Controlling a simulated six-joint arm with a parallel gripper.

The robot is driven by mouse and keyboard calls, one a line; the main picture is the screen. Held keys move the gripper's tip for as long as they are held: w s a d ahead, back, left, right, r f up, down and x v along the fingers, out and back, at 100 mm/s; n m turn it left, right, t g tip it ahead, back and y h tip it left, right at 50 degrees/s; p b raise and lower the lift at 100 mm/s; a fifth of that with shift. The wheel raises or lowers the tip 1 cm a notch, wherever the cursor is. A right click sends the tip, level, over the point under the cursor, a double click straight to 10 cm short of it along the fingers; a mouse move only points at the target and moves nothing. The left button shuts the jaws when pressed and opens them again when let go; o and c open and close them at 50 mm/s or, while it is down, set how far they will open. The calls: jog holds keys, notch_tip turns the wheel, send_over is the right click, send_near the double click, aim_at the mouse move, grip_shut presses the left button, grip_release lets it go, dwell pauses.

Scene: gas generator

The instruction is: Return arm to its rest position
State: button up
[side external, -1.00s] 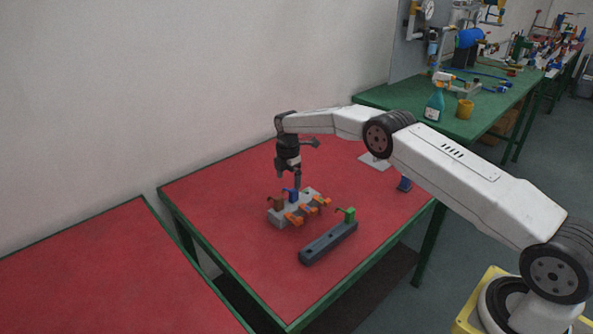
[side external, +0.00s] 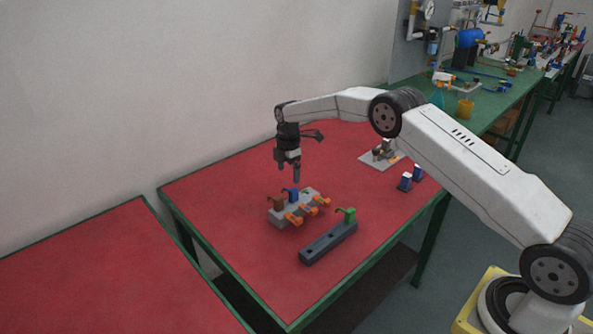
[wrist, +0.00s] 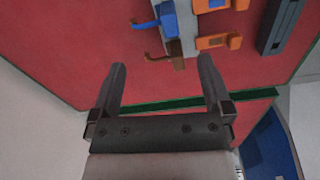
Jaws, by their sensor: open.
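My gripper (side external: 289,173) points down above the red table and is apart from the parts below it. In the wrist view my gripper (wrist: 160,85) has its two fingers spread wide with nothing between them. Below it sits a grey block (side external: 285,217) with orange pieces (side external: 301,214) along its right side. A blue part (side external: 291,195) and a brown part (side external: 274,203) stand on the block. The blue part (wrist: 176,20) and brown part (wrist: 175,47) also show beyond the fingertips in the wrist view.
A dark grey bar (side external: 328,243) with a green part (side external: 347,214) lies right of the block. Two small blue items (side external: 405,182) and a pale plate (side external: 376,160) with a fixture sit at the table's back right. A green bench (side external: 495,107) stands behind.

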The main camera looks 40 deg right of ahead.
jog(key=s+a+r+m, duration=0.2)
jog(key=s+m, duration=0.3)
jog(key=s, duration=0.6)
jog(key=s+a+r+m+t, duration=0.1)
jog(key=s+m, duration=0.5)
jog(key=s, duration=0.6)
jog(key=s+a+r+m+t, duration=0.1)
jog(key=s+a+r+m, duration=0.3)
jog(key=s, duration=0.7)
jog(key=shift+s+r+m, duration=0.35)
jog(key=shift+r+m, duration=0.1)
jog(key=shift+m, duration=0.25)
